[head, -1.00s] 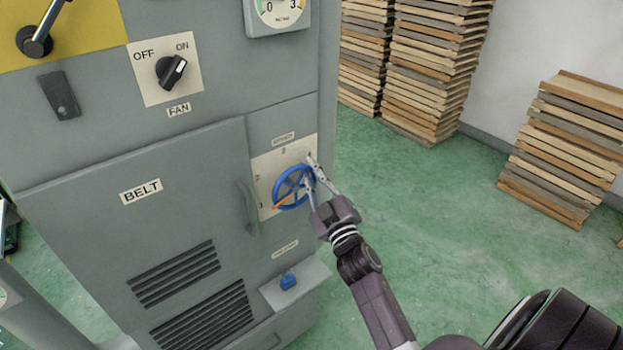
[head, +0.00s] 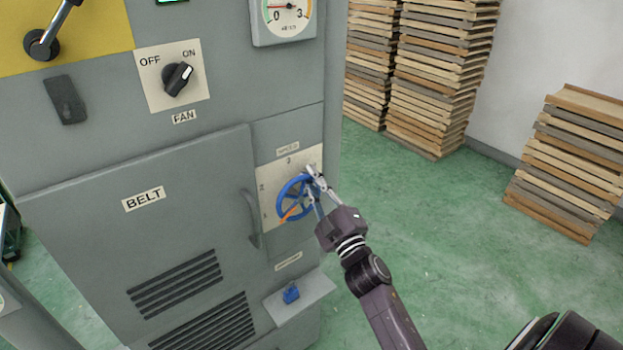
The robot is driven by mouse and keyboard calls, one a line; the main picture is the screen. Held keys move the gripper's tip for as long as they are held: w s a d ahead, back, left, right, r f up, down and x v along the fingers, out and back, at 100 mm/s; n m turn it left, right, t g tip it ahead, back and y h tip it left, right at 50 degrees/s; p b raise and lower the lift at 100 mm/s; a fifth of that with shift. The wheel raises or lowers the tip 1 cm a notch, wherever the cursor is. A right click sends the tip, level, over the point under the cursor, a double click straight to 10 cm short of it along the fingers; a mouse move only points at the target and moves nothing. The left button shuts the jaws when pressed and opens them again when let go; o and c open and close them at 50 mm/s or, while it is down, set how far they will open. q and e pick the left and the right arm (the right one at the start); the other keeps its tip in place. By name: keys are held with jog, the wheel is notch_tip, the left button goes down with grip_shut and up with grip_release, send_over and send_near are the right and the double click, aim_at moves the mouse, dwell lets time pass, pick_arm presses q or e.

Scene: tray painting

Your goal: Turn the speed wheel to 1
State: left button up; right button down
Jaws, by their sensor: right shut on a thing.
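The blue speed wheel (head: 282,190) sits on a pale plate (head: 272,170) at the lower right of the grey cabinet front. Numbers 2 and 3 show on the plate's left and top, and a faint 1 at lower left. The wheel's orange pointer (head: 290,213) points down and left, with its tip a little below and right of the 1. My right gripper (head: 313,182) is shut on the wheel's right rim, and its fingers hide that part. My left gripper is not in view.
A door handle (head: 250,218) stands out left of the wheel. A small shelf (head: 315,290) with a blue knob (head: 291,293) juts out below. The fan switch (head: 177,79) points toward ON.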

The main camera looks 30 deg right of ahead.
jog(key=c, duration=2.3)
grip_release()
jog(key=v, duration=1.2)
jog(key=shift+f, duration=0.1)
